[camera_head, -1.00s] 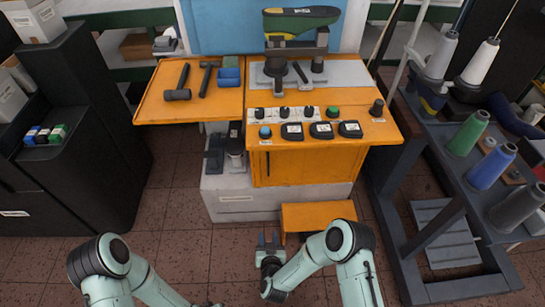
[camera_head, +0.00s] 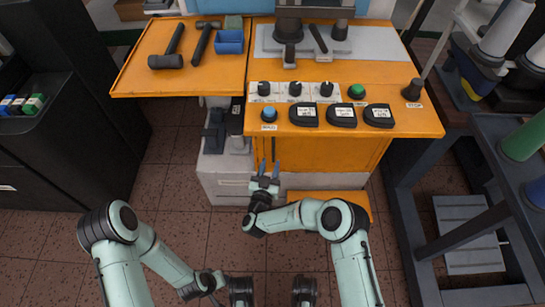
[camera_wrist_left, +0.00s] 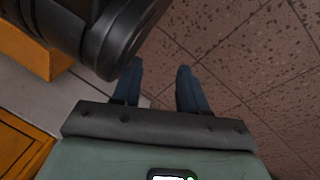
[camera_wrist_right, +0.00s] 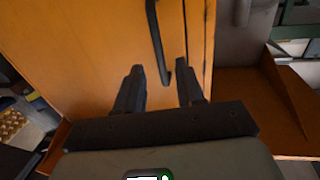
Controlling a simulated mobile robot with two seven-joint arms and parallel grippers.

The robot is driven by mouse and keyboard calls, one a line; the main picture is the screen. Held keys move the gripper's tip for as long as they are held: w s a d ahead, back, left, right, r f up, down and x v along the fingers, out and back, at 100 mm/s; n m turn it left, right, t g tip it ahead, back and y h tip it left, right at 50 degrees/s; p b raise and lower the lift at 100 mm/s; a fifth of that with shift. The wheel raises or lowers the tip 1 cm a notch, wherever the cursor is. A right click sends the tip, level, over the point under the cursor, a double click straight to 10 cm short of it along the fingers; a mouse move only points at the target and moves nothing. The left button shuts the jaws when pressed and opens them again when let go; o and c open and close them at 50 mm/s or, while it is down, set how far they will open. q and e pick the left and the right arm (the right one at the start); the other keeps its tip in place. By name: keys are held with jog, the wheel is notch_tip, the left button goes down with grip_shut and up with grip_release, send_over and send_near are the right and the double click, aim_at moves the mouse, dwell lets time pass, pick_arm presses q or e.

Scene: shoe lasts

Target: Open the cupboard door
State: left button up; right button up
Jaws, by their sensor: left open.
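The orange cupboard (camera_head: 330,152) is below the bench top in the head view. Its door (camera_wrist_right: 95,40) fills much of the right wrist view, with a black bar handle (camera_wrist_right: 155,35) on it. My right gripper (camera_head: 266,176) is in front of the door's left part. In the right wrist view its fingers (camera_wrist_right: 159,72) are apart, with the handle's lower end showing between them; I cannot tell whether they touch it. The door looks shut. My left gripper (camera_wrist_left: 160,75) is open and empty above the tiled floor; its fingers are not clear in the head view.
The bench top (camera_head: 140,80) overhangs the cupboard and carries hammers, a blue bin (camera_head: 230,41), knobs and black label blocks. An orange step (camera_head: 350,200) is low in front. A dark rack (camera_head: 480,190) stands right, a black cabinet (camera_head: 75,150) left. Tiled floor lies between.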

aim_at(273, 154)
pick_arm(q)
jog(key=shift+s+a+f+g+b, duration=0.2)
jog(key=shift+s+f+g+b, duration=0.4)
jog(key=shift+s+f, duration=0.8)
pick_arm(e)
jog(key=shift+w+d, duration=0.25)
jog(key=shift+w, duration=0.85)
jog(key=shift+w+d, duration=0.2)
jog(key=shift+w, duration=0.9)
pick_arm(q)
jog(key=shift+s+r, duration=0.1)
jog(key=shift+r, duration=0.1)
pick_arm(e)
jog(key=shift+c, duration=0.3)
grip_shut()
